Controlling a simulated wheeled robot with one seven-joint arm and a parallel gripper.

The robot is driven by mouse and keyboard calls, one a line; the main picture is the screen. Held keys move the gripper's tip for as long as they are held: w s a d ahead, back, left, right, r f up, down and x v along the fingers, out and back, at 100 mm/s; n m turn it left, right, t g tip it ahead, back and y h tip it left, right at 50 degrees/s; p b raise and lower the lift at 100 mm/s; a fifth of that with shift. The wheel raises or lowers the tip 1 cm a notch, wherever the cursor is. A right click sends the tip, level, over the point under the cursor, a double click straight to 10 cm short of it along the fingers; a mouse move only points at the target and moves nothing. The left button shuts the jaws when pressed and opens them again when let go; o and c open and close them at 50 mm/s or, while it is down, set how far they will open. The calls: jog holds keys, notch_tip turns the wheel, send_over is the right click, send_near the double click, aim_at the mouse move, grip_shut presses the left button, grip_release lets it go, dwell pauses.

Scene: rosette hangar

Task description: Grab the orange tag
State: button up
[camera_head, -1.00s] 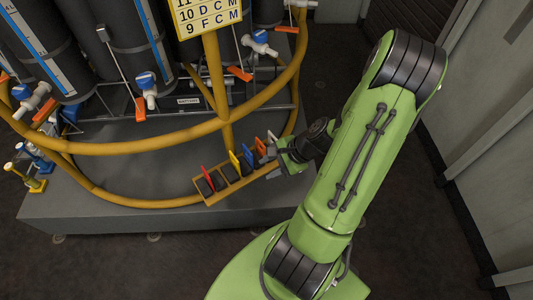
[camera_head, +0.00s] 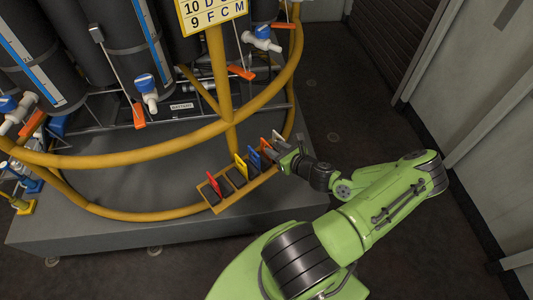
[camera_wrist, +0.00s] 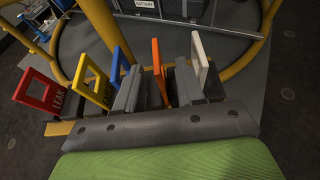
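In the head view the orange tag (camera_head: 266,145) is small and close to my gripper (camera_head: 284,152). In the wrist view my gripper (camera_wrist: 160,75) is open, with one finger on each side of the orange tag. The left finger is near the blue tag and the right finger is near the white tag. A gap shows between the fingers and the orange tag. The tag's lower part is hard to make out.
A yellow tag (camera_wrist: 92,82) and a red tag (camera_wrist: 38,90) stand farther left in the rack. A yellow tubular rail (camera_head: 150,146) curves around black cylinders with blue valves behind the rack. A grey wall (camera_head: 470,90) rises at the right.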

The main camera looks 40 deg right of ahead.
aim_at(271, 147)
jog(key=b+x, duration=0.1)
jog(key=x, duration=0.4)
jog(key=shift+a+f, duration=0.1)
jog(key=shift+a, duration=0.05)
grip_shut()
